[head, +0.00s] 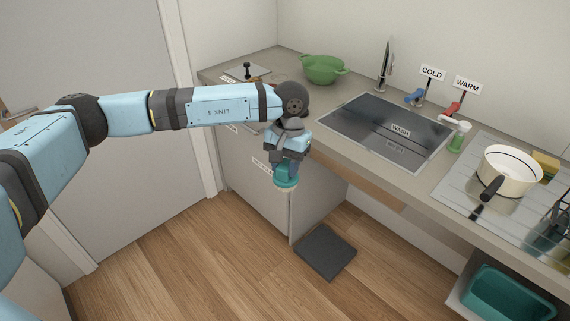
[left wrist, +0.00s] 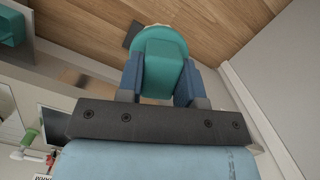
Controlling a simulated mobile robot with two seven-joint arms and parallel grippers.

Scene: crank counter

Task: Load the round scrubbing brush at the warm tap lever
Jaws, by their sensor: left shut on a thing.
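The round scrubbing brush (head: 286,182) is teal with a pale underside. My left gripper (head: 287,158) is shut on it and holds it in the air beyond the counter's front edge, above the floor. In the left wrist view the brush (left wrist: 164,70) sits between the two blue fingers of my left gripper (left wrist: 161,82). My right gripper is not in view.
A pot (head: 512,170) is at the right, a green colander (head: 323,69) at the back. A dark mat (head: 326,252) lies on the floor.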

